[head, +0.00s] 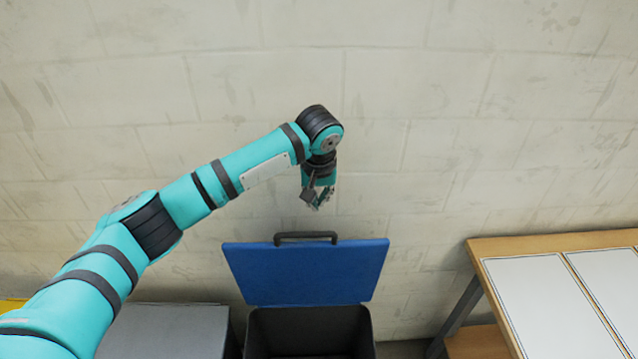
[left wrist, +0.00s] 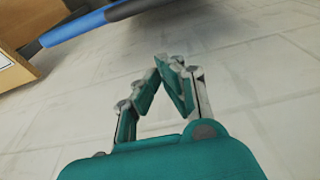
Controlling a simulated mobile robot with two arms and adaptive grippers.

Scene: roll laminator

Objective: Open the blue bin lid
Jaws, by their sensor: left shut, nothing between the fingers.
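The blue bin lid (head: 306,273) is raised and tilted back behind the dark bin (head: 309,334), whose opening shows. A black handle (head: 305,237) sits on the lid's top edge. My left gripper (head: 318,205) is above the handle, apart from it, shut and empty. In the left wrist view the fingertips (left wrist: 168,62) meet with nothing between them, and the blue lid (left wrist: 85,24) shows as a thin edge at the upper left. My right gripper is in neither view.
A wooden table (head: 478,247) with white panels (head: 540,300) stands at the right. A grey box top (head: 165,330) is left of the bin, and a bit of yellow (head: 12,305) shows at the far left. A pale block wall (head: 420,130) stands behind the bin.

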